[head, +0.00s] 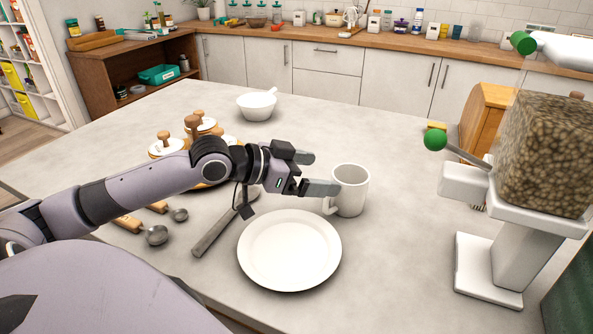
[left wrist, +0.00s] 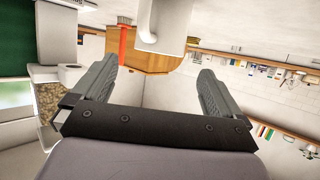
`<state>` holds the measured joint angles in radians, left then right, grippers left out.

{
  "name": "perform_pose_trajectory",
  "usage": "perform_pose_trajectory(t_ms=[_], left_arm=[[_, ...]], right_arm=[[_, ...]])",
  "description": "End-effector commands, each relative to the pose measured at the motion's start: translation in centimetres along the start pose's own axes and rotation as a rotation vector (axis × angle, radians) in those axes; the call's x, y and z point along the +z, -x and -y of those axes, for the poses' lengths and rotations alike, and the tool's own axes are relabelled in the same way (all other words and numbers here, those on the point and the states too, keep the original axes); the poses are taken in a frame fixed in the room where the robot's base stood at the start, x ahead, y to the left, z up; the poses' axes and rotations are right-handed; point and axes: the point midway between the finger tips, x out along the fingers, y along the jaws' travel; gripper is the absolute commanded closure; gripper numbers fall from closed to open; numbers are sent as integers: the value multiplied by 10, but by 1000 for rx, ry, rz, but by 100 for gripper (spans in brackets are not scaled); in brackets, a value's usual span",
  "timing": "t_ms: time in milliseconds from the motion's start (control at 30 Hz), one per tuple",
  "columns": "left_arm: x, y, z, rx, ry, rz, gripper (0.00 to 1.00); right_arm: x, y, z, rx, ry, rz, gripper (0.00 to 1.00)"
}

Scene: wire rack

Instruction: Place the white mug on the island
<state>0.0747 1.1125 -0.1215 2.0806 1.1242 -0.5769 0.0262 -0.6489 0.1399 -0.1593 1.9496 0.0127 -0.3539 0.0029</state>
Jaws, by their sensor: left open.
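The white mug (head: 352,192) stands upright on the grey island top (head: 395,260), just behind and right of the white plate (head: 289,249). Its handle is on its left side, partly hidden by a finger of my left gripper. My left gripper (head: 326,173) is open and empty, just left of the mug with its fingers pointing toward it. In the left wrist view the mug (left wrist: 163,25) is at the top, cut off by the edge, ahead of the open fingers (left wrist: 158,68). I cannot tell whether a finger touches the mug. My right gripper is not in view.
A grinder-like machine with a clear bean hopper (head: 545,155) stands at the right. A white bowl (head: 257,106) is at the back. Lidded jars (head: 166,148), measuring spoons (head: 157,235) and a grey-handled utensil (head: 213,235) lie near my arm.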

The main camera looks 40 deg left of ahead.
Motion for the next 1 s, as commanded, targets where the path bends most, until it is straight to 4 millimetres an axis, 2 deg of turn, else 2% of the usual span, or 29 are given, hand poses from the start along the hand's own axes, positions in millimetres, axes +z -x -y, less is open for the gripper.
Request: perform_pose_trajectory(t_ms=[100,433,1000], left_arm=[[2,12,-1,2,-1,6,0],[2,32,1,-3,1,5,0],[-1,38,-1,2,-2,1,0]], right_arm=[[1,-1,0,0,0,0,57],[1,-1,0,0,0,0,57],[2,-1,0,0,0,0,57]])
